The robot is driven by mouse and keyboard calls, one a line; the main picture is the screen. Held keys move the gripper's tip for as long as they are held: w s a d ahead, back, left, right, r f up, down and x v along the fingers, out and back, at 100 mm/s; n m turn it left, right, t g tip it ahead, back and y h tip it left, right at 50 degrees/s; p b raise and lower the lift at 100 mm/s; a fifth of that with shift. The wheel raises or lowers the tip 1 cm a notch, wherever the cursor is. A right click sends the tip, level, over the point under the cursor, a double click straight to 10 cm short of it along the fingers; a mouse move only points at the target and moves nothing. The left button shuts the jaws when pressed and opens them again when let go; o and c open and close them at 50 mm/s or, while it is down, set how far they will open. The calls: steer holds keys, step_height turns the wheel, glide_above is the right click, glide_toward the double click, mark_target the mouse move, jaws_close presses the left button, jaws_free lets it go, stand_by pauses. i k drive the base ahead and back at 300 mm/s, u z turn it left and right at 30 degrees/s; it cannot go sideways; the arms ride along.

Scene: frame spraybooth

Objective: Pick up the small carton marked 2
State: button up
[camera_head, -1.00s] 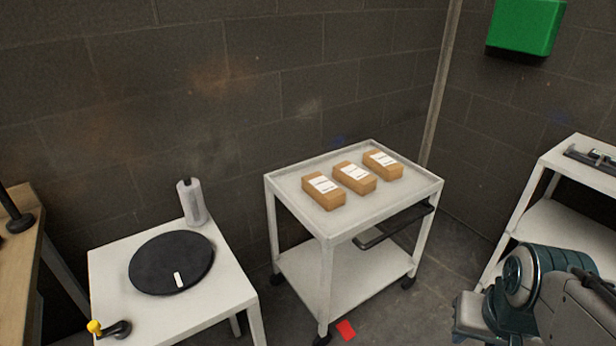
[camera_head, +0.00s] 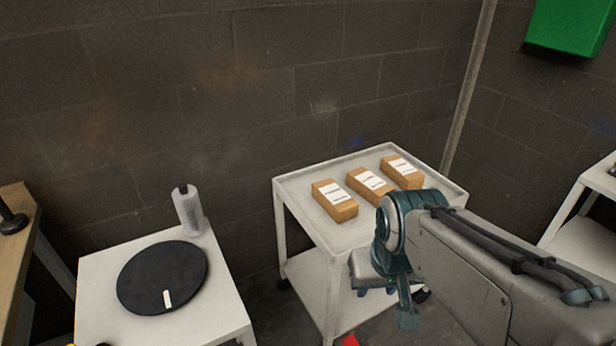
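Three small brown cartons with white labels lie in a row on the top shelf of a white cart: a left carton (camera_head: 335,201), a middle carton (camera_head: 369,186) and a right carton (camera_head: 402,171). The print on the labels is too small to read, so I cannot tell which is marked 2. My gripper (camera_head: 386,303) hangs in front of the cart, nearer the camera and below the cartons in the picture. It appears apart from them. Its fingers are small and partly turned away, so their opening is unclear. My arm hides the cart's right front part.
The white cart (camera_head: 302,219) has a raised rim. At left, a white table (camera_head: 103,265) holds a black disc (camera_head: 160,277) and a pale bottle (camera_head: 189,212). A white shelf unit (camera_head: 578,243) stands at right. A green box (camera_head: 570,24) hangs on the wall. A red piece (camera_head: 350,341) lies on the floor.

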mark_target(341, 207)
steer(key=z, duration=0.25)
steer(key=i, duration=0.85)
steer(key=z, duration=0.55)
